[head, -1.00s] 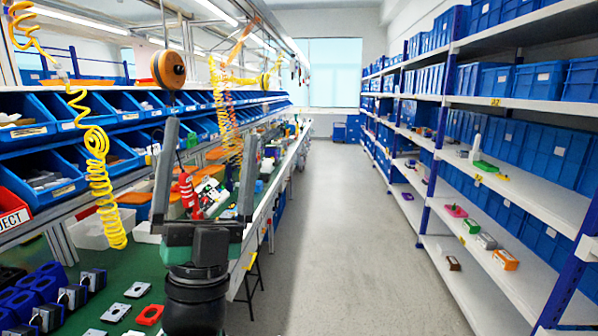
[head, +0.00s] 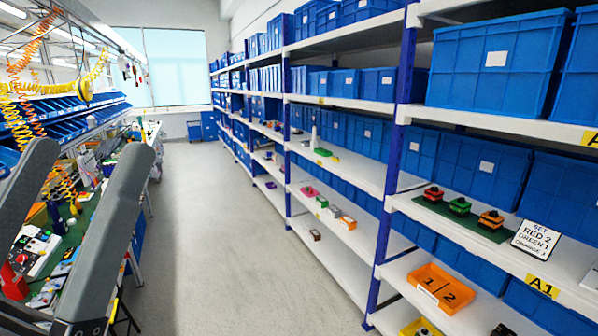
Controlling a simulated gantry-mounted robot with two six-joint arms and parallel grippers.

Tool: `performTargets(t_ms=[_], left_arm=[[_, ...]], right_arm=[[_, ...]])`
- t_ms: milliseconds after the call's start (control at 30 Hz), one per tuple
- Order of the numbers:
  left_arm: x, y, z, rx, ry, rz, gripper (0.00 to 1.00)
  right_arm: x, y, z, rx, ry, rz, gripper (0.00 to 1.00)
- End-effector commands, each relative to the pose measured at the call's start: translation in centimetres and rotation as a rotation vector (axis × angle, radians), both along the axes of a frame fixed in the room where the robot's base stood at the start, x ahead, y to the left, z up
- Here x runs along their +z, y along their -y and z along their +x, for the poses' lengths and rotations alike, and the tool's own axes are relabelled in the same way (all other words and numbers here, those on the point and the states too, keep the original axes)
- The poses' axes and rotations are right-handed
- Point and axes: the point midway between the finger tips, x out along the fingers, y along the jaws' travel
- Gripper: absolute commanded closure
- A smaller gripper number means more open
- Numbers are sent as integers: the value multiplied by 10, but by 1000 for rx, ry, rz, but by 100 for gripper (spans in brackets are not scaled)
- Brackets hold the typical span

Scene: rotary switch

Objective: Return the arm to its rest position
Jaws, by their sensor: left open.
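My left gripper (head: 88,150) is at the left edge of the head view, close to the camera. Its two grey fingers stand apart, tilted up to the right, with nothing between them. Its base is partly cut off by the frame. Red (head: 433,195), green (head: 460,207) and orange (head: 490,220) rotary switches with dark knobs stand on a dark green board on the right shelf, well away from the gripper. A sign (head: 537,240) beside them reads SET RED 2, GREEN 1, ORANGE 3. The knob settings are too small to read. My right gripper is out of view.
White shelves with blue bins line the right side. An orange tray (head: 441,288) marked 1 and 2 lies on the shelf below the switches. A cluttered workbench runs along the left, behind my gripper. The aisle floor (head: 215,230) is clear.

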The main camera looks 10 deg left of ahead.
Motion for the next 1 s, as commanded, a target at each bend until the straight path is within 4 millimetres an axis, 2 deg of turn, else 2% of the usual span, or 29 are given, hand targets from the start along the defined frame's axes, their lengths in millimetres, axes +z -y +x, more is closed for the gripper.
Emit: performTargets(t_ms=[33,100,500,600,700,767,867,1000], left_arm=[[53,0,0,0,1,0,0],[91,0,0,1,1,0,0],[291,0,0,1,1,0,0],[332,0,0,1,1,0,0],[354,0,0,1,1,0,0],[358,0,0,1,1,0,0],[354,0,0,1,0,0,0],[339,0,0,1,0,0,0]], right_arm=[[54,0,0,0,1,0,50],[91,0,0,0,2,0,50],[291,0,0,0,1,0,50],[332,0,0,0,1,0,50],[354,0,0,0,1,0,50],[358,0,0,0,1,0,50],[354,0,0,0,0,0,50],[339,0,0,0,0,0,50]])
